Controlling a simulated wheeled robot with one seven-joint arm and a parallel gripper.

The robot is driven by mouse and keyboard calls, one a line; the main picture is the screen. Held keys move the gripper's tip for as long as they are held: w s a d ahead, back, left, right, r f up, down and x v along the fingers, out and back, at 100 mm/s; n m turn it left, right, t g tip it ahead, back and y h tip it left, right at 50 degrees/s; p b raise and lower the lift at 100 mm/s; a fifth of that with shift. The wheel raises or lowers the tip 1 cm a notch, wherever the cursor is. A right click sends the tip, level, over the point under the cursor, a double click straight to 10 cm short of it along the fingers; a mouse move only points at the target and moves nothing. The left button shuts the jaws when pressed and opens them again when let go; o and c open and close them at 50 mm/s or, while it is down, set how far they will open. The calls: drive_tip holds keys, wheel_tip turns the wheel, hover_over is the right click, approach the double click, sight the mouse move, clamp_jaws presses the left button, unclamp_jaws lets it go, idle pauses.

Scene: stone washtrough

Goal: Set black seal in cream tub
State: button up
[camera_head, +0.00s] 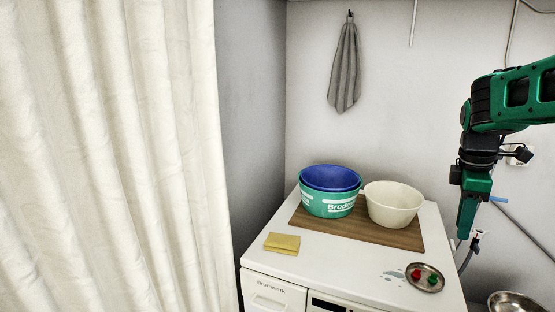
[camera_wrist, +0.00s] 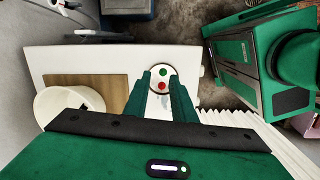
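The cream tub (camera_head: 394,205) stands upright on a brown board, right of the stacked tubs; it also shows in the wrist view (camera_wrist: 52,103) at the left. A small dark shape is at that tub's right edge in the wrist view, too unclear to name. I cannot make out a black seal in either view. My gripper (camera_head: 466,236) points down, right of the washing machine top and above it. In the wrist view my gripper (camera_wrist: 160,74) has its fingers apart with nothing held between them; a round dish shows beyond the gap.
The round metal dish (camera_head: 437,286) holds a red piece (camera_head: 416,274) and a green piece (camera_head: 432,280). A blue tub (camera_head: 331,178) sits in a teal tub (camera_head: 318,204) on the board (camera_head: 370,234). A yellow cloth (camera_head: 282,243) lies front left. A puddle (camera_head: 392,276) is beside the dish.

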drive_tip(key=s+a+f+m+y, duration=0.1)
drive_tip(key=s+f+m, duration=0.3)
drive_tip(key=s+m, duration=0.5)
drive_tip(key=s+a+f+m, duration=0.1)
drive_tip(key=s+f+m, duration=0.2)
drive_tip(key=s+m, duration=0.6)
drive_tip(key=s, duration=0.6)
drive_tip(key=shift+s+a+f+y, duration=0.2)
drive_tip(key=shift+s+f+y, duration=0.15)
drive_tip(key=shift+s+y, duration=0.05)
